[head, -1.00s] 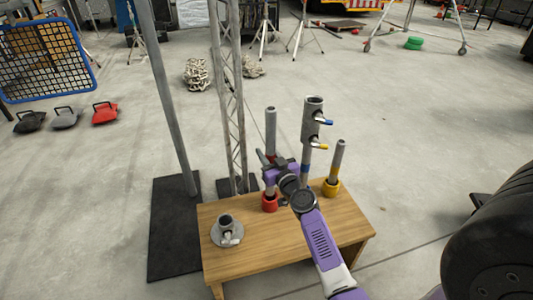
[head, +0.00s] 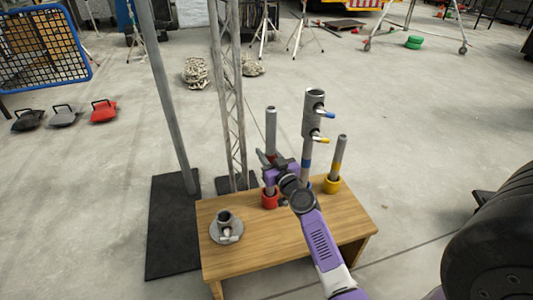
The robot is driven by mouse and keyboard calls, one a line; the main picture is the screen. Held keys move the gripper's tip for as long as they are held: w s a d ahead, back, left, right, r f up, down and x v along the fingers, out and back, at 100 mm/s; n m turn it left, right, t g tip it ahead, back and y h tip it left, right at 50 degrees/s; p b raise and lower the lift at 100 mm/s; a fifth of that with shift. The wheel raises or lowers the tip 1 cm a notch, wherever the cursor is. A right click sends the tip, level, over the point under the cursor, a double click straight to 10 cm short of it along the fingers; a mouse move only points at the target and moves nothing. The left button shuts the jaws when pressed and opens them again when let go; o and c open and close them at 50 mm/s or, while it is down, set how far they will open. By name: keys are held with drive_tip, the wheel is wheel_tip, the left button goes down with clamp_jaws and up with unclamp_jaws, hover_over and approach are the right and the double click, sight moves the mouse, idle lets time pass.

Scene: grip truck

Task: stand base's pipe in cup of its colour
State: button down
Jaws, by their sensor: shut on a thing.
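My purple gripper (head: 273,168) is shut on a grey pipe (head: 271,132) with a red band, largely hidden by the gripper. The pipe is upright and its lower end meets the red cup (head: 269,201); I cannot tell how deep it sits. The base (head: 226,233), a grey disc with a short socket, stands at the table's left with no pipe in it. A yellow-banded pipe (head: 340,152) stands in the yellow cup (head: 332,186), leaning slightly. A blue-banded pipe (head: 306,164) stands between them, its foot hidden behind my arm.
A grey coupler (head: 313,108) with blue and yellow levers tops the blue-banded pipe, close right of my gripper. The wooden table (head: 265,250) is bare in front. A pole (head: 162,90) and a lattice truss (head: 233,120) stand behind at the left.

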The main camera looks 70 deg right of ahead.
drive_tip(key=shift+f+b, duration=0.45)
drive_tip(key=shift+b, duration=0.05)
idle(0.4)
drive_tip(key=shift+f+b, duration=1.65)
drive_tip(key=shift+b, duration=0.25)
drive_tip(key=shift+f+b, duration=0.35)
drive_tip(key=shift+b, duration=0.1)
drive_tip(key=c, duration=1)
unclamp_jaws()
drive_tip(key=shift+o, duration=0.2)
drive_tip(key=shift+f, duration=0.1)
drive_tip(key=v, duration=0.7)
drive_tip(key=shift+s+a, duration=0.25)
